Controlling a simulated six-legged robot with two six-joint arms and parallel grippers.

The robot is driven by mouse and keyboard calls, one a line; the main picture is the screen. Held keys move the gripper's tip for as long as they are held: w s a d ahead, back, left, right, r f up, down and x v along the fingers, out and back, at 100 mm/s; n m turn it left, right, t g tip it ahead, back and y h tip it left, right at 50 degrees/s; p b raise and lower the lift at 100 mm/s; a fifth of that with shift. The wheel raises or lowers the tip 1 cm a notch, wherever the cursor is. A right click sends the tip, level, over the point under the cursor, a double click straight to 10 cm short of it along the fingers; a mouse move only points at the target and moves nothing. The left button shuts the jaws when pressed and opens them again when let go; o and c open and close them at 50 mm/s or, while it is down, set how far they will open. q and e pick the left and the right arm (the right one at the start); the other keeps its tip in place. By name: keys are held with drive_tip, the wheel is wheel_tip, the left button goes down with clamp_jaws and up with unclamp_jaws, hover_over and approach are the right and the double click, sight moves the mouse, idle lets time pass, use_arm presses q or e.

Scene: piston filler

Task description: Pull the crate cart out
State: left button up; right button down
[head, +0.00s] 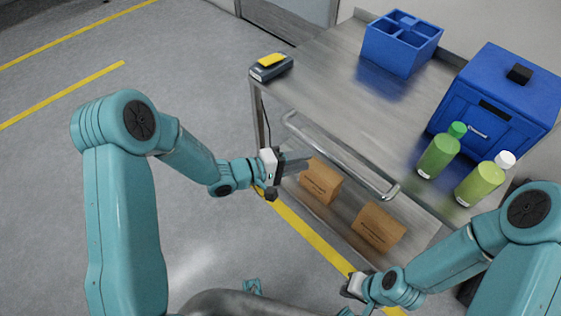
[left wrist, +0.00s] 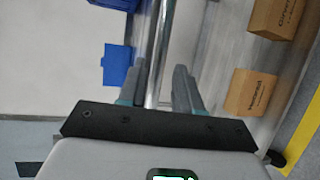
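The metal cart (head: 330,70) stands at the right in the head view, with a bar handle (head: 345,158) along its near side. My left gripper (head: 300,160) is just in front of the handle, near its left part. In the left wrist view the handle (left wrist: 160,45) runs between the two spread fingers of my left gripper (left wrist: 158,88), with gaps on both sides. I cannot tell how deep the bar sits between them. My right gripper (head: 352,286) is low, near the cart's lower front edge; its fingers are too small to read.
A divided blue crate (head: 390,54), a blue box (head: 470,125), a green-capped bottle (head: 437,157), a white-capped bottle (head: 478,184) and a yellow-topped device (head: 270,68) stand on top. Cardboard boxes (head: 320,182) (head: 378,228) sit below. The floor at left is clear.

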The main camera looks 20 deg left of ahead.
use_arm(q)
drive_tip(key=v, duration=0.6)
drive_tip(key=shift+s+a+r, duration=0.1)
